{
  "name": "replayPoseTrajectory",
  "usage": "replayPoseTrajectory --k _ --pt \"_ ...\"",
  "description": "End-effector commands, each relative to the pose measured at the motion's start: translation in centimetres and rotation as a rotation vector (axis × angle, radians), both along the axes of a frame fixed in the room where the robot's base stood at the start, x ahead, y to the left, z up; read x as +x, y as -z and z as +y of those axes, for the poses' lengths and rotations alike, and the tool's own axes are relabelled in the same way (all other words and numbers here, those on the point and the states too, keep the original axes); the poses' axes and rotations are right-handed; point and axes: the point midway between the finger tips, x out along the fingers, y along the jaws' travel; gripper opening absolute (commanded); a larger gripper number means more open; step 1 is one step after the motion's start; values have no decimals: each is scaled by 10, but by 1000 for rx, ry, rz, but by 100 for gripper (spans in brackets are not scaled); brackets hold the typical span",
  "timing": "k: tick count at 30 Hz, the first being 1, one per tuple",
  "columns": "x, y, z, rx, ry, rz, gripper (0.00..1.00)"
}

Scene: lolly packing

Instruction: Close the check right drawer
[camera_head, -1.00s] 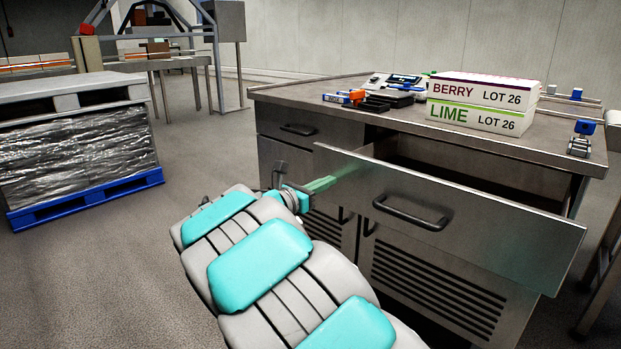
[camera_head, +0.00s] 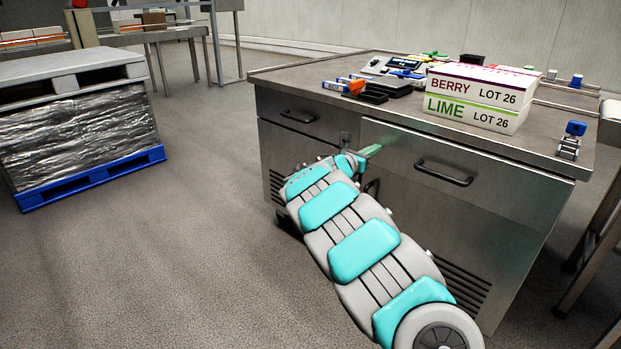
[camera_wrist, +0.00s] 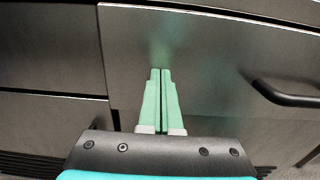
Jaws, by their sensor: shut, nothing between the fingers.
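The right drawer (camera_head: 463,176) of the grey metal cabinet has its front up under the worktop, and no opening shows above it. Its dark bar handle (camera_head: 443,173) also shows at the right in the wrist view (camera_wrist: 284,95). My gripper (camera_head: 371,151) is at the upper left part of the drawer front, left of the handle. In the wrist view my gripper's green fingers (camera_wrist: 160,73) are together, with nothing between them, and point at the drawer front. Their tips look at or very near its surface; exact contact cannot be told.
The left drawer (camera_head: 299,119) is shut beside it. On the worktop (camera_head: 303,78) stand boxes marked BERRY (camera_head: 482,83) and LIME (camera_head: 474,112), with several small items. A wrapped pallet (camera_head: 80,135) stands at the left. Open floor lies between it and the cabinet.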

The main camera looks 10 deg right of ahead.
Motion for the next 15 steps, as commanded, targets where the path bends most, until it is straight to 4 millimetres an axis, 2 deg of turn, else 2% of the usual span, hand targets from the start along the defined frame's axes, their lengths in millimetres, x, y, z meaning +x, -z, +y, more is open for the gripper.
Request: replayPoseTrajectory --k 1,6,15 --pt "5 -1 -9 2 3 1 0" --pt "18 0 -24 2 1 0 0" --pt "26 -1 -33 -1 -2 -1 0"
